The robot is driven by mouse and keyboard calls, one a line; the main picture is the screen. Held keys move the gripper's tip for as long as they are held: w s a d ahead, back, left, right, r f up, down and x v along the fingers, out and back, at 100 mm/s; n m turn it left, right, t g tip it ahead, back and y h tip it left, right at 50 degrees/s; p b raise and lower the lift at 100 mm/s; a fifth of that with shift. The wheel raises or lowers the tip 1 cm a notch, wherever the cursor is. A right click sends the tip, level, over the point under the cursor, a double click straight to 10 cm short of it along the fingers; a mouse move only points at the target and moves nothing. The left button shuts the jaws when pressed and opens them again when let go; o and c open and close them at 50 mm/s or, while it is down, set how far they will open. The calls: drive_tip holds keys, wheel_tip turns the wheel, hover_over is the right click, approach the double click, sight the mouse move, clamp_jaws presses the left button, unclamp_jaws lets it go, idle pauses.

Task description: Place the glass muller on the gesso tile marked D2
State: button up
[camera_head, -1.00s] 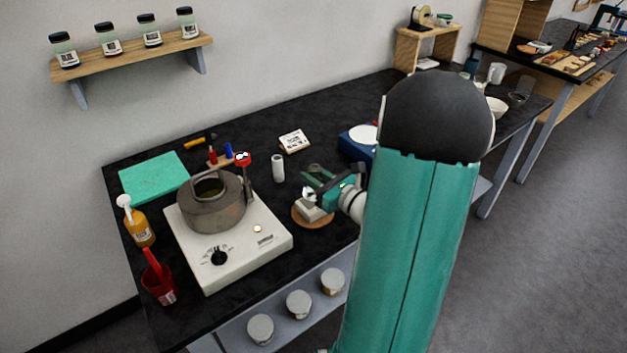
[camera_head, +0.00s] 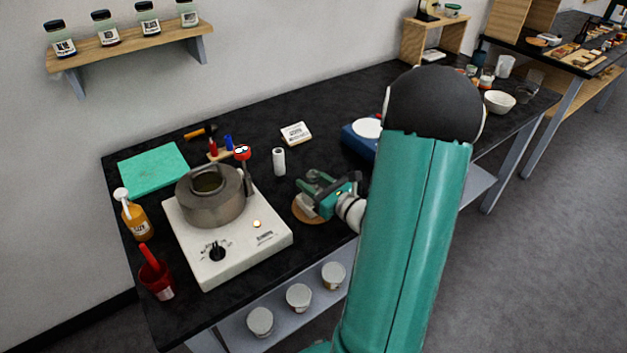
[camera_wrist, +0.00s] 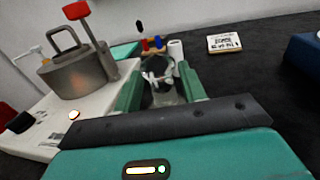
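My gripper (camera_head: 322,193) is low over a round wooden board (camera_head: 300,214) at the bench's front edge. In the wrist view my gripper (camera_wrist: 163,88) has its fingers apart, one on each side of a clear glass object (camera_wrist: 163,92), apparently the glass muller. Thin gaps seem to show beside it, and I see no firm grip. In the head view my gripper hides it. A white tile with dark lettering (camera_head: 296,132) lies flat farther back; it also shows in the wrist view (camera_wrist: 224,43). I cannot read its mark.
A hot plate (camera_head: 240,262) with a lidded grey pot (camera_head: 212,195) stands left of my gripper. A white cylinder (camera_head: 279,161) stands between board and tile. A blue device (camera_head: 358,145) is to the right. Bare black bench lies around the tile.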

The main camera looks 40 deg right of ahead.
drive_tip(key=shift+r, duration=0.1)
drive_tip(key=shift+s+d, duration=0.1)
drive_tip(key=shift+s, duration=0.15)
drive_tip(key=s, duration=1.2)
drive_tip(key=w+a+r+n+g+y, duration=0.1)
drive_tip(key=a+r+n+g+y, duration=0.35)
drive_tip(key=a+n, duration=0.6)
drive_tip(key=w+a+r+n+g+y, duration=0.1)
drive_tip(key=a+n+g+y, duration=0.55)
drive_tip(key=a, duration=0.65)
drive_tip(key=s+a+r+n+h, duration=0.1)
drive_tip(key=r+n+h, duration=0.3)
drive_tip(key=n, duration=0.5)
drive_tip(key=s+a+r+n+g+h, duration=0.1)
drive_tip(key=s+a+r+n+h, duration=0.1)
drive_tip(key=r+n+h, duration=0.3)
drive_tip(key=a+n+h, duration=0.1)
drive_tip(key=n+h, duration=0.2)
drive_tip(key=n, duration=0.1)
drive_tip(key=shift+s+a, duration=0.3)
drive_tip(key=shift+a, duration=0.1)
drive_tip(key=shift+c, duration=0.5)
